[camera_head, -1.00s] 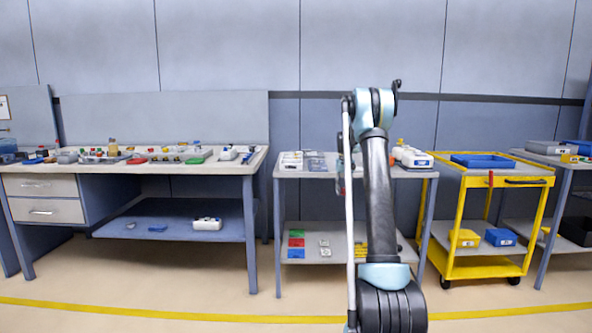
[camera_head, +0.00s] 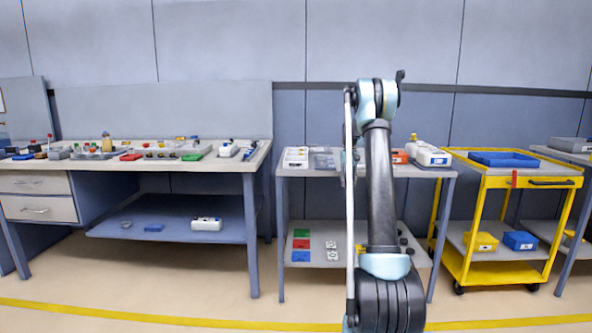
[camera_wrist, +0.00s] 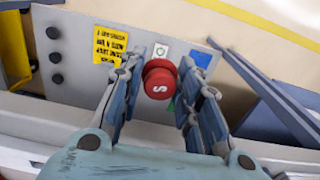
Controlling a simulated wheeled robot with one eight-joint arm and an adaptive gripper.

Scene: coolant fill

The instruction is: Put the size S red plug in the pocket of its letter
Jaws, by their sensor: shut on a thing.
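No pocket with a readable letter shows in either view.
The middle table (camera_head: 345,172) carries a white tray (camera_head: 296,158) and a white device (camera_head: 428,154). A cluttered workbench (camera_head: 240,164) stands left, a yellow cart (camera_head: 568,180) right. Floor in front is clear.

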